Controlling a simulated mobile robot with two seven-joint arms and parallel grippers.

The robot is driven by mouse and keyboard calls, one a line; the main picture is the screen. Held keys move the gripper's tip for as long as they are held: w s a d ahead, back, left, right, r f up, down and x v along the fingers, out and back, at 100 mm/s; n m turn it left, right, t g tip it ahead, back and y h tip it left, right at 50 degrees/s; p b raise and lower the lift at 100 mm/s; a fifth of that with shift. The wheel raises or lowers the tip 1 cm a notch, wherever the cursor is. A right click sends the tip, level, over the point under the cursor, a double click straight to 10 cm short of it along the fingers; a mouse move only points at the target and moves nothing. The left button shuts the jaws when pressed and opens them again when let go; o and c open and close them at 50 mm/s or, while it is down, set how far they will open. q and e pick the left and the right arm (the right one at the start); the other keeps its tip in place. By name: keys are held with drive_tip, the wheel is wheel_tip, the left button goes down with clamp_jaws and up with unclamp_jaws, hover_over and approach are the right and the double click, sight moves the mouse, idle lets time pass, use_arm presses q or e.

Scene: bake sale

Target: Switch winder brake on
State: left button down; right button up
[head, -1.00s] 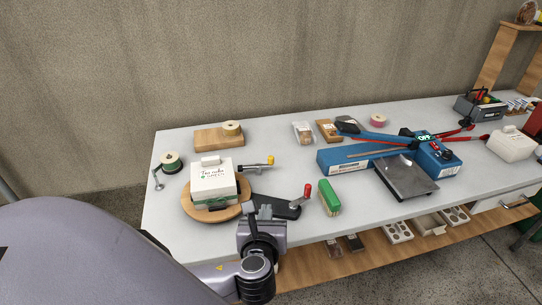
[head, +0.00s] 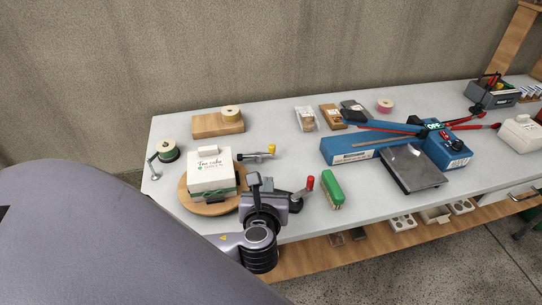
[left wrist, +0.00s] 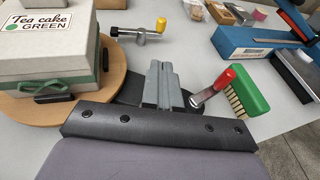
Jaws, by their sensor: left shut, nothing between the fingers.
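My left gripper (head: 261,184) is shut and empty, fingers pointing away, in front of the round wooden turntable's right side. In the left wrist view its closed fingers (left wrist: 160,82) are over the dark base plate, much of which they hide. A red-handled lever (head: 310,183) stands tilted up just right of the fingers; it also shows in the left wrist view (left wrist: 225,78), apart from them. A yellow-tipped metal crank (head: 272,149) lies beyond the gripper. I cannot tell for sure which part is the winder brake. My right gripper is not in view.
A white cake box (head: 210,172) sits on the wooden turntable (head: 197,204). A green brush (head: 333,188) lies right of the red lever. Bare table lies behind the crank.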

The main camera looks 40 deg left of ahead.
sight(272, 151)
use_arm(q)
drive_tip(key=x, duration=0.8)
drive_tip(key=r+x, duration=0.1)
drive_tip(key=x, duration=0.4)
drive_tip(key=shift+w+a, duration=0.15)
drive_tip(key=shift+w, duration=0.15)
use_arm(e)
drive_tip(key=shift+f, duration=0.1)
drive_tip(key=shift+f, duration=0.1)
use_arm(q)
drive_tip(key=shift+w+b, duration=0.25)
drive_tip(key=shift+b, duration=0.3)
drive_tip(key=shift+s+r+n, duration=0.1)
drive_tip(key=shift+s+n, duration=0.05)
drive_tip(key=shift+n, duration=0.15)
drive_tip(key=shift+y+b, duration=0.3)
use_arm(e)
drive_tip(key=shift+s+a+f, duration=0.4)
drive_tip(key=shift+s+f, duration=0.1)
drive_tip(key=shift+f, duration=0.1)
